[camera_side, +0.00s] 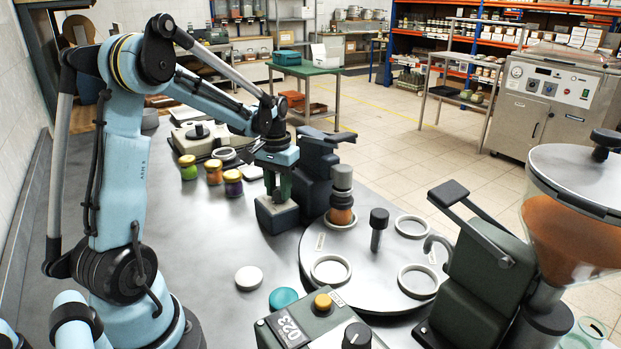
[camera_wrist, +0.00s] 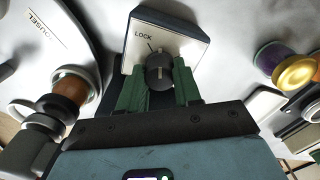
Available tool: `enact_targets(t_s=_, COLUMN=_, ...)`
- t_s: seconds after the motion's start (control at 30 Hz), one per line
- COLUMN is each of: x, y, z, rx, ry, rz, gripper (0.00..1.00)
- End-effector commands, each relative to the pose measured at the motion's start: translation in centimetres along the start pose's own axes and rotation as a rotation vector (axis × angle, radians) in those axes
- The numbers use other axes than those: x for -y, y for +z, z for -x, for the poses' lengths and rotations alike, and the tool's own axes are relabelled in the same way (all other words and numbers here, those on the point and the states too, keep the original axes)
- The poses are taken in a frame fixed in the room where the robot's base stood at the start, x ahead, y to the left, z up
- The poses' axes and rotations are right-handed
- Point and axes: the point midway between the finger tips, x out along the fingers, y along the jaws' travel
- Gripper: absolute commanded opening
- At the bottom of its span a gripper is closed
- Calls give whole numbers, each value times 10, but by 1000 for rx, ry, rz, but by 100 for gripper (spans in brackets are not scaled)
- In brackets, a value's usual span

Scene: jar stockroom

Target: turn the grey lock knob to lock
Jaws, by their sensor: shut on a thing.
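The grey lock knob (camera_wrist: 159,72) stands on a small box with a pale top plate (camera_wrist: 180,45) marked LOCK. My gripper (camera_wrist: 160,88) has its green fingers on either side of the knob and is shut on it. A light line shows on the knob's face; I cannot tell for sure whether it meets the LOCK mark. In the side view my gripper (camera_side: 279,186) points down onto the lock box (camera_side: 277,213), and its fingers hide the knob.
A round carousel plate (camera_side: 375,265) with ring holders and a jar (camera_side: 341,212) stands right of the lock box. Several lidded jars (camera_side: 213,172) stand to the left behind it. A white lid (camera_side: 249,278) and a teal lid (camera_side: 284,298) lie in front. The table at left front is clear.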

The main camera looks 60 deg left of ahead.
Motion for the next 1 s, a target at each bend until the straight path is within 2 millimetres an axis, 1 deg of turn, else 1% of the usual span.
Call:
enact_targets(t_s=0.3, x=0, y=0, z=1, rx=1, ry=0, rz=266, gripper=3)
enact_targets(t_s=0.5, x=0, y=0, z=1, rx=1, ry=0, rz=383, gripper=3)
enact_targets(t_s=0.7, x=0, y=0, z=1, rx=1, ry=0, rz=452, gripper=3)
enact_targets(t_s=1.0, x=0, y=0, z=1, rx=1, ry=0, rz=482, gripper=3)
